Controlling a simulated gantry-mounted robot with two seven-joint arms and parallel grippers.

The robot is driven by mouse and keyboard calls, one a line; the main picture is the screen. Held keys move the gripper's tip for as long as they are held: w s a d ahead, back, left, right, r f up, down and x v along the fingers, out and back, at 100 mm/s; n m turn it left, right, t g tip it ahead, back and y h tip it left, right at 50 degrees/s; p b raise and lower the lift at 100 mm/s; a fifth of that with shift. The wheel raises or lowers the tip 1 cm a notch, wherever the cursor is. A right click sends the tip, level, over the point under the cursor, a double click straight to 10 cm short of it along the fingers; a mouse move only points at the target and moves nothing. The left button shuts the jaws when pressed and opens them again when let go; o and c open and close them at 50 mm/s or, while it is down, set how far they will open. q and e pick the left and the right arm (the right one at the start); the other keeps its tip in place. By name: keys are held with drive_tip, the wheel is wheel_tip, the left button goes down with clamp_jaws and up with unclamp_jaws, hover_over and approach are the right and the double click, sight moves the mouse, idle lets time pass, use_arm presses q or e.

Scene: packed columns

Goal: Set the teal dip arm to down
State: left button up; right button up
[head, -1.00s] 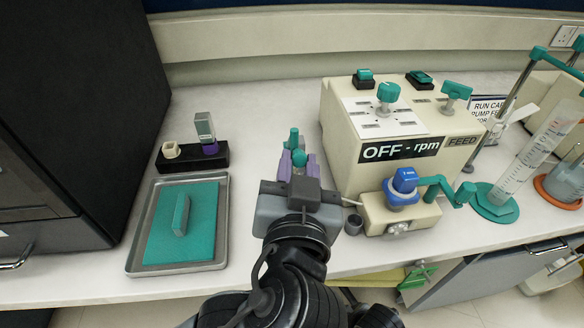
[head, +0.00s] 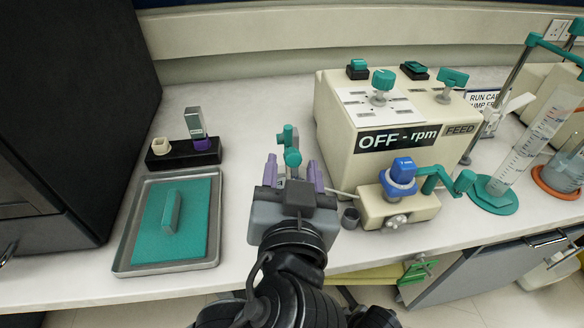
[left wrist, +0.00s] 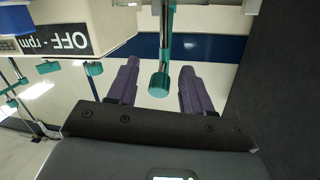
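The teal arm (head: 290,138) stands just beyond my left gripper in the head view, with a round teal knob on its near end. I take it for the dip arm. My left gripper (head: 293,170) points at it with its purple fingers spread apart. In the left wrist view, the teal knob (left wrist: 158,85) on its rod shows between the two open fingers (left wrist: 159,92), with a visible gap on both sides. The gripper hides the arm's lower part and base in the head view. My right gripper is not in view.
A cream pump box (head: 340,110) reading "OFF - rpm" stands right of my gripper, with a blue knob (head: 402,172) and a teal crank (head: 440,178) in front. A small grey cup (head: 350,218) is close by. A metal tray (head: 128,250) and black holder (head: 180,156) lie left.

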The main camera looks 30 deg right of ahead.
use_arm(q)
drive_tip(key=shift+s+r, duration=0.1)
drive_tip(key=shift+r, duration=0.1)
drive_tip(key=shift+s+a+r, duration=0.15)
drive_tip(key=shift+s+a, duration=0.05)
drive_tip(key=shift+s, duration=0.1)
drive_tip(key=f+p+v, duration=0.1)
drive_tip(key=v, duration=0.9)
drive_tip(key=shift+r, duration=0.3)
drive_tip(key=shift+d, duration=0.1)
